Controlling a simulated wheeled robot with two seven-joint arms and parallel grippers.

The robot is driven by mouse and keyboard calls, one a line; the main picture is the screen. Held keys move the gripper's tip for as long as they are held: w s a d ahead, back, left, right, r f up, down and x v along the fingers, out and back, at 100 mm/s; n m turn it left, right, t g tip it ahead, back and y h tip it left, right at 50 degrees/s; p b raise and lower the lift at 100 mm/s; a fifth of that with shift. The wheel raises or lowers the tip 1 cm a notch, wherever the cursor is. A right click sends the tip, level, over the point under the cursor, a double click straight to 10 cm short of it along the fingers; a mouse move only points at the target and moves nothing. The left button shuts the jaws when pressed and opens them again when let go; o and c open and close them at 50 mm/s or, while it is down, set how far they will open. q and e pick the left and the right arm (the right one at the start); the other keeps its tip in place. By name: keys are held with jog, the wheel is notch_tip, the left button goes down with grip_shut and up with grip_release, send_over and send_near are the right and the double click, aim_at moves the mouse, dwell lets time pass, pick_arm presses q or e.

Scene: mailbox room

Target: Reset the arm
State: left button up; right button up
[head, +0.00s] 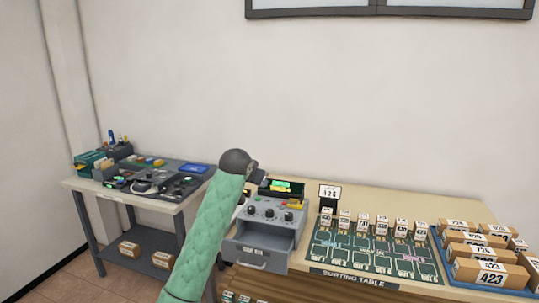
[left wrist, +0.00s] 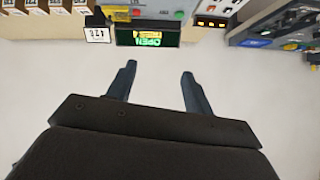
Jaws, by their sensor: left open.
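My left arm, in a green quilted sleeve, rises from the bottom of the head view. The display reading OPEN (left wrist: 147,37) appears upside down beyond the fingertips. My right gripper is in neither view.
The sorting table (head: 410,200) holds a grey box with an open drawer (head: 262,245), a number sign (head: 329,193), a green board (head: 375,258) with several numbered blocks, and a blue tray (head: 446,278) of cartons. A cluttered side table (head: 165,203) stands left.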

pick_arm(q)
jog(key=s+a+f+n+g+y, duration=0.15)
jog(key=s+a+f, duration=0.25)
jog(key=s+f, duration=1.15)
jog(key=s+a+f+n+g, duration=0.1)
jog(key=s+a+f+g, duration=0.2)
jog(key=s+f, duration=1.25)
jog(key=s+a+f+n+g, duration=0.15)
jog(key=s+a+f, duration=0.25)
jog(key=s+f, duration=1.1)
jog(key=s+f+g, duration=0.1)
jog(key=s+f, duration=0.3)
jog(key=s, duration=0.3)
jog(key=s+f+g, duration=0.2)
jog(key=s+f, duration=0.3)
jog(key=s, duration=0.3)
jog(key=shift+f+m, duration=0.25)
jog(key=shift+m, duration=0.05)
jog(key=shift+s, duration=0.1)
